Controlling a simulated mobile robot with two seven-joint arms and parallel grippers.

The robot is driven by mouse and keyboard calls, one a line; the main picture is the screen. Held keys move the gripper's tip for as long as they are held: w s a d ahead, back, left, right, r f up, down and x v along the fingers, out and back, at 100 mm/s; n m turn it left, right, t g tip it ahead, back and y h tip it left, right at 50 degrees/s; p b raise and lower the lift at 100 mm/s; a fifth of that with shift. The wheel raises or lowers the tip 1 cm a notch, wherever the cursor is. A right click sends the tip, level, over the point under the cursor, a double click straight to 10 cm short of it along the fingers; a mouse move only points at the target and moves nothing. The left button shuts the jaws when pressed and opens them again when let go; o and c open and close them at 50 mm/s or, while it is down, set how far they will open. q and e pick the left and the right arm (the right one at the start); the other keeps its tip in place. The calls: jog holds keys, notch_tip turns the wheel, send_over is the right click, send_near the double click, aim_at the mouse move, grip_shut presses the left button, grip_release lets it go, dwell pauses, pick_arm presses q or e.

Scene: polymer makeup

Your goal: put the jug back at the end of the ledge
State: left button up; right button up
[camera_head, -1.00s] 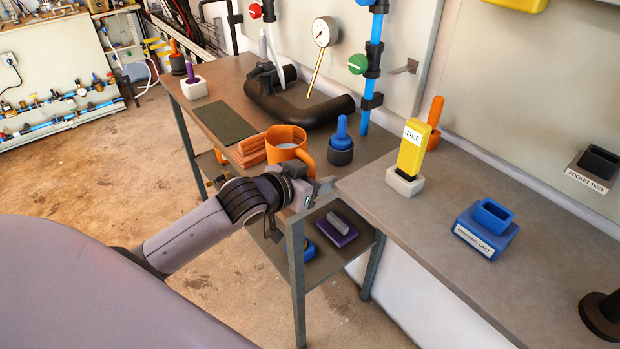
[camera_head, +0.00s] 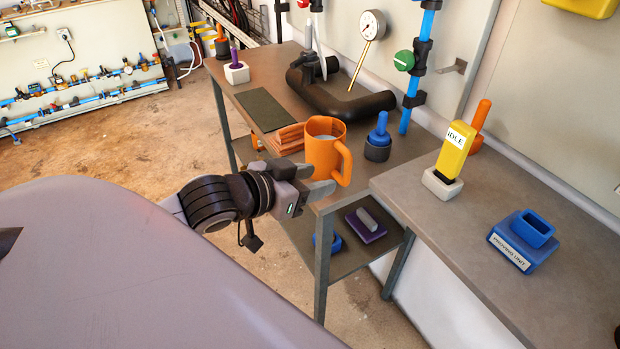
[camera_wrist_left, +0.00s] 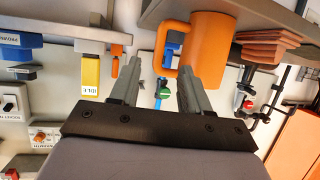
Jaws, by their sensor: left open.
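The orange jug (camera_head: 323,153) stands upright on the grey bench, near its front right end, with its handle turned right. It shows upside down in the left wrist view (camera_wrist_left: 212,48), at the bench edge. My left gripper (camera_head: 325,180) is open and empty at the bench's front edge, close in front of the jug. In the wrist view, the jug's handle shows between the two fingertips and the body lies beyond the right finger. I cannot tell whether a finger touches the jug. My right gripper is not in view.
Orange slabs (camera_head: 288,138) are stacked left of the jug. A blue-handled tool in a dark holder (camera_head: 378,143) stands right of it. A black pipe bend (camera_head: 345,103) lies behind. A higher worktop (camera_head: 420,210) with a yellow IDLE block (camera_head: 455,150) adjoins on the right.

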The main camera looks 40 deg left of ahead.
pick_arm(q)
jog(key=s+d+f+g, duration=0.1)
jog(key=s+f, duration=0.3)
jog(key=f, duration=0.4)
jog(key=s+d+f+g, duration=0.1)
jog(key=s+d+f, duration=0.3)
jog(key=f, duration=0.4)
jog(key=s+d+f, duration=0.2)
jog(key=s+f, duration=0.2)
jog(key=f, duration=0.4)
jog(key=shift+d+f+g, duration=0.2)
jog(key=shift+d+g, duration=0.05)
jog(key=shift+g, duration=0.15)
jog(key=shift+r+p, duration=0.3)
jog(key=shift+r, duration=0.05)
